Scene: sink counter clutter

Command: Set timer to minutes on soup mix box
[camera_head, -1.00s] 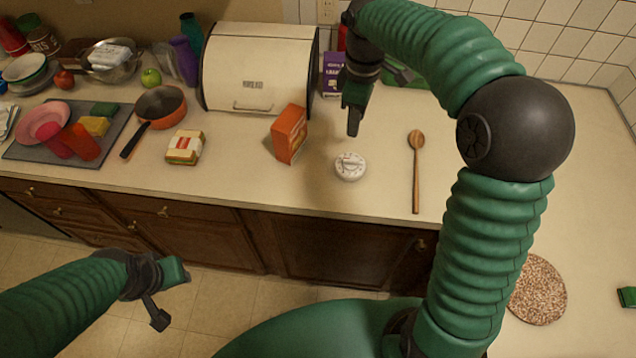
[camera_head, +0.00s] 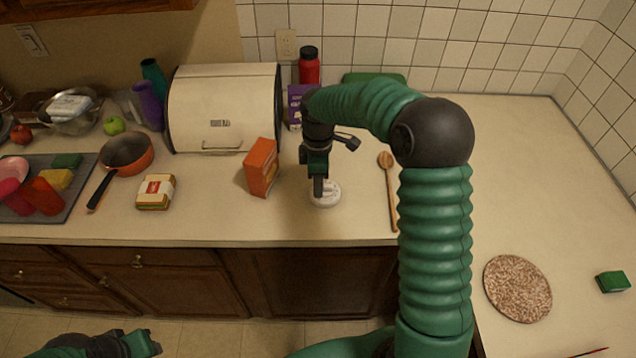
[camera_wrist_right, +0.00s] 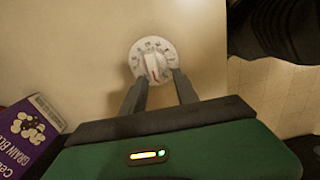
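The white round timer (camera_head: 326,199) lies flat on the counter; its numbered dial with a raised knob also shows in the right wrist view (camera_wrist_right: 152,58). My right gripper (camera_head: 318,192) points down at the timer. In the right wrist view its two fingers (camera_wrist_right: 159,82) are apart, with their tips at the dial's near edge; contact cannot be told. An orange box (camera_head: 262,168) stands upright left of the timer; its print is too small to read, so I cannot tell whether it is the soup mix. My left gripper (camera_head: 142,343) is low at the left, partly cut off.
A wooden spoon (camera_head: 390,190) lies right of the timer. A purple cereal box (camera_head: 296,105) and a bread box (camera_head: 222,105) stand behind. A wrapped sandwich (camera_head: 156,191) and an orange pan (camera_head: 128,153) are left. The counter front edge is close to the timer.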

